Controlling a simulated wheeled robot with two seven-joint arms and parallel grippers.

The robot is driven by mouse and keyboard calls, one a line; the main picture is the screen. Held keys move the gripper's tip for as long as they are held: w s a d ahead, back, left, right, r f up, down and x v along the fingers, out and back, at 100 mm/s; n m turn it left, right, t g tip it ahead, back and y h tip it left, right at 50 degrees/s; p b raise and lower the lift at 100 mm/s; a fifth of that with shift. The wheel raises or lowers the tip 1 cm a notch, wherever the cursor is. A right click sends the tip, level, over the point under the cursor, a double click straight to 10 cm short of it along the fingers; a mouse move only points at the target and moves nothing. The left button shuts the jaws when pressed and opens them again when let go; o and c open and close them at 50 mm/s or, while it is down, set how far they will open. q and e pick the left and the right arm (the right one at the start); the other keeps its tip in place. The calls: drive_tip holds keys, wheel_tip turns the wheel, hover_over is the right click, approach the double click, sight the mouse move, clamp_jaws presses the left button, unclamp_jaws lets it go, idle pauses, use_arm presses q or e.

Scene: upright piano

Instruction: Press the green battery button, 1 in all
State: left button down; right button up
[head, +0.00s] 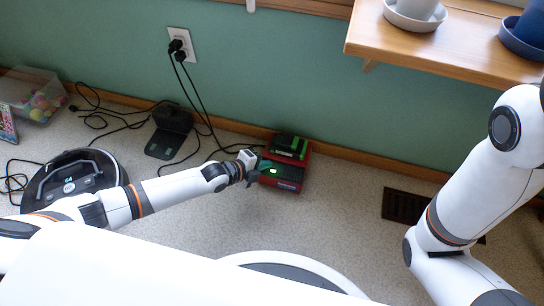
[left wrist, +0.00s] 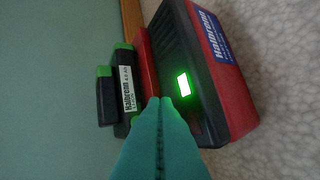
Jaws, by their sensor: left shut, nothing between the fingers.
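The red and black charger (head: 290,184) stands on the floor by the wall, with a black and green battery (head: 291,146) at its back. A bright green lit button (head: 273,171) shows on its dark face. In the left wrist view the lit button (left wrist: 184,84) sits just above and right of my fingertips. My left gripper (head: 254,172) is at the charger's left side, shut and empty; its fingers also show in the left wrist view (left wrist: 161,104). They look close to the charger's face, but I cannot tell whether they touch it. My right gripper is out of view.
A robot vacuum (head: 75,178) and its black dock (head: 168,140) are left of the charger. Loose cables run to a wall outlet (head: 180,46). A wooden shelf (head: 440,50) with pots juts out at upper right. A floor vent (head: 405,207) lies at right.

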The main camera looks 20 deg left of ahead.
sight(275, 154)
use_arm(q)
drive_tip(key=shift+w+b, duration=0.4)
drive_tip(key=shift+w, duration=0.45)
drive_tip(key=shift+w, duration=0.1)
idle(1.4)
drive_tip(key=shift+w, duration=0.3)
drive_tip(key=shift+w+b, duration=0.45)
drive_tip(key=shift+b, duration=0.15)
idle(0.6)
drive_tip(key=shift+s+r+p, duration=0.15)
drive_tip(key=shift+s+p, duration=0.35)
drive_tip(key=shift+p, duration=0.2)
drive_tip(key=shift+s, duration=0.35)
